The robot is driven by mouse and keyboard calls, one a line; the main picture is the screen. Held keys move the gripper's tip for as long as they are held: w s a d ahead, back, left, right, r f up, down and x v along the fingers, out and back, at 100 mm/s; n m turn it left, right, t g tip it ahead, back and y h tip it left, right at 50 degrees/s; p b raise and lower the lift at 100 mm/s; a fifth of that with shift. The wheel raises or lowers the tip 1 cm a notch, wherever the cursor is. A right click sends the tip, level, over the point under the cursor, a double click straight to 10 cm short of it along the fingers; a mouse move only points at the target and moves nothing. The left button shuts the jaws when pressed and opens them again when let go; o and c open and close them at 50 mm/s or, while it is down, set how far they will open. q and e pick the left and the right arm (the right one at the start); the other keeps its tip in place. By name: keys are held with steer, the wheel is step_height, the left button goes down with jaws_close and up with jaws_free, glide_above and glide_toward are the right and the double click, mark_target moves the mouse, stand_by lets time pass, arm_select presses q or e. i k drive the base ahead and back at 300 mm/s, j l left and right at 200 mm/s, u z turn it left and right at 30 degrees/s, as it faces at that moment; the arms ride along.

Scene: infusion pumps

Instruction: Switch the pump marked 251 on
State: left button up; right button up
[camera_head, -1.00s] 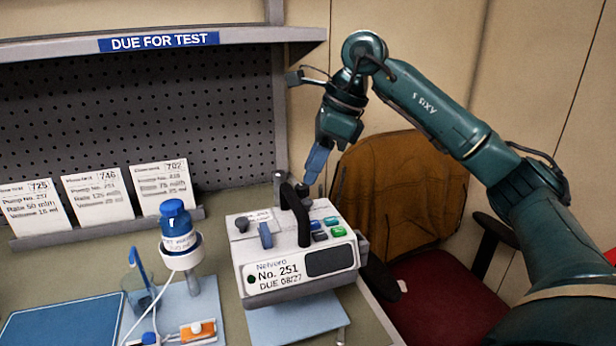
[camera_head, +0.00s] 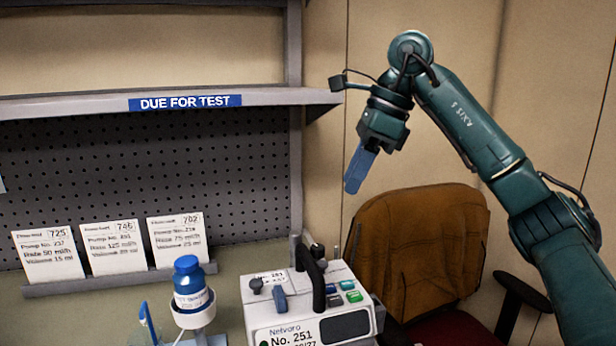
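The pump marked 251 (camera_head: 283,320) is a white box on the bench, cut off by the bottom edge of the head view. It has a black carrying handle (camera_head: 314,278), a dark front display (camera_head: 345,326) with nothing lit that I can see, and a small group of buttons on its top right, among them a green button (camera_head: 354,296). My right gripper (camera_head: 354,184) has blue fingers pointing down, in the air above and to the right of the pump, touching nothing. Its fingers overlap in this view, so their gap is hidden. My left gripper is not in view.
A shelf labelled DUE FOR TEST (camera_head: 185,102) overhangs the pegboard (camera_head: 150,170). Several cards stand in a rack (camera_head: 110,280). A blue-capped bottle (camera_head: 188,280) stands left of the pump. A brown chair (camera_head: 420,250) is at the right.

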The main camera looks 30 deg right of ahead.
mark_target(335, 302)
steer(key=k, duration=1)
